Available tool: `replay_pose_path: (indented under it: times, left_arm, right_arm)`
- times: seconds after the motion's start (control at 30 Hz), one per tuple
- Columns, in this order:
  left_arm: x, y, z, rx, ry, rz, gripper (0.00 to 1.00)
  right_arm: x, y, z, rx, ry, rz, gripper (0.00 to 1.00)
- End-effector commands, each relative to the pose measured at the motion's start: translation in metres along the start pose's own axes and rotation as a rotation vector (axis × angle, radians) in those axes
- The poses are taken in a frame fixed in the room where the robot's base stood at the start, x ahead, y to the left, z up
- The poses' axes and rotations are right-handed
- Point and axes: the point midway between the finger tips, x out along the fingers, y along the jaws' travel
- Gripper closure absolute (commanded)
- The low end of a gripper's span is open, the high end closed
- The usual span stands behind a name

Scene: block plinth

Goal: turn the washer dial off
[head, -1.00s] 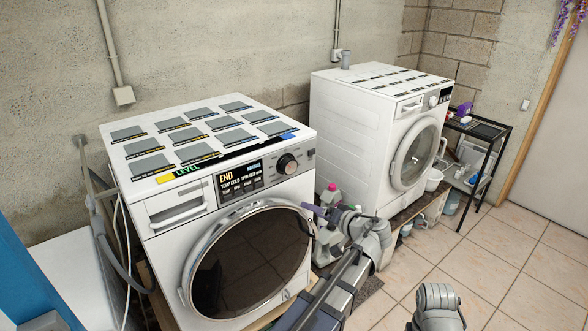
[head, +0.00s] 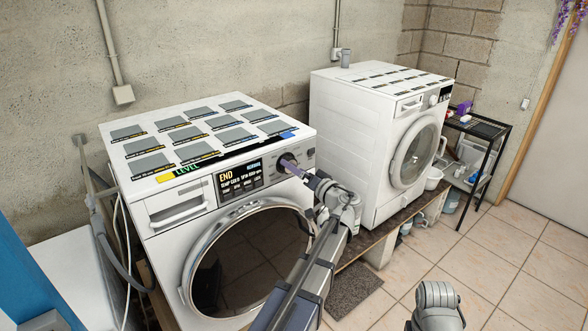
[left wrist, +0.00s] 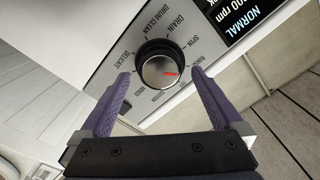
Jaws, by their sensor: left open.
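The washer (head: 175,235) stands at the left in the head view, with its round door shut. Its dial (head: 287,160) is on the front panel, right of a lit display (head: 240,177) that reads END. In the left wrist view the dial (left wrist: 160,68) is a dark ring with a silver face and a red mark pointing toward the right. My left gripper (left wrist: 160,75) is open, with one purple finger on each side of the dial; I cannot tell whether they touch it. In the head view my left gripper (head: 294,166) partly covers the dial.
A second front-loading machine (head: 360,150) stands to the right on a low wooden platform. A black shelf rack (head: 480,130) with bottles is farther right. The tiled floor at the right is clear. A grey hose hangs at the washer's left.

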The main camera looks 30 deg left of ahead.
Motion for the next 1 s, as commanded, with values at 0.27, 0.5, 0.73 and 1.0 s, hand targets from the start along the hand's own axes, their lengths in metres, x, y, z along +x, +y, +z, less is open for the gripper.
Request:
replay_pose_path:
  times: [0.27, 0.5, 0.73, 1.0]
  left_arm:
    - [0.0137, -0.0001, 0.0002, 0.0, 0.0, 0.0, 0.0]
    - [0.0136, -0.0002, 0.0003, 0.0, -0.001, 0.0, 0.05]
    - [0.0135, -0.0002, 0.0004, 0.0, -0.001, 0.0, 0.3]
    - [0.0134, -0.0002, 0.0004, 0.0, -0.001, 0.0, 0.61]
  right_arm:
    - [0.0, 0.0, 0.0, 0.0, 0.0, 0.0, 0.5]
    - [0.0, 0.0, 0.0, 0.0, 0.0, 0.0, 0.5]
    - [0.0, 0.0, 0.0, 0.0, 0.0, 0.0, 0.5]
    - [0.0, 0.0, 0.0, 0.0, 0.0, 0.0, 0.5]
